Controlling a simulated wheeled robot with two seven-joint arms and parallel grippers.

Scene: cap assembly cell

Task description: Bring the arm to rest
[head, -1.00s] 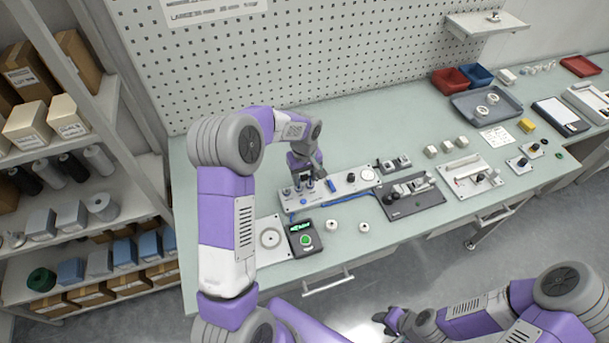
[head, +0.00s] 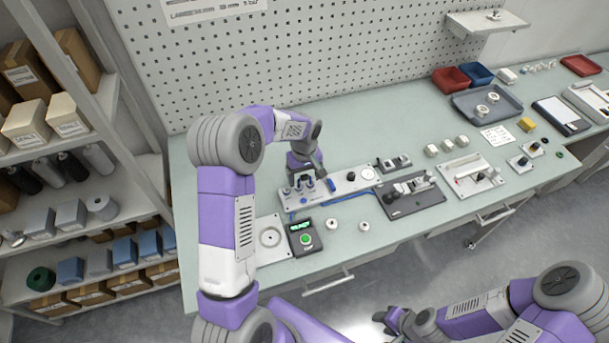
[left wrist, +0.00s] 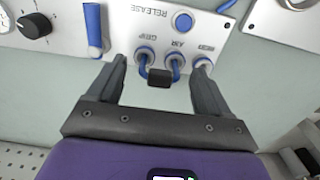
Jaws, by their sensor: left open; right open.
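My left gripper (head: 306,180) is open above the left end of a light grey control panel (head: 345,184) on the bench. In the left wrist view its two fingers (left wrist: 161,62) stand apart, pointing at a row of blue-ringed fittings (left wrist: 174,62) on that panel. A small black block (left wrist: 159,77) and blue loops show between the fingers; I cannot tell whether the fingers touch anything. My right gripper (head: 387,319) is open, low in the head view in front of the bench and clear of it; its fingertips are small there.
A black device with a green button (head: 305,239) and a white plate with a ring (head: 270,238) lie in front of the panel. Two small white rings lie beside them. A dark fixture (head: 425,205) stands to the right. Shelves with boxes (head: 45,120) are at the left.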

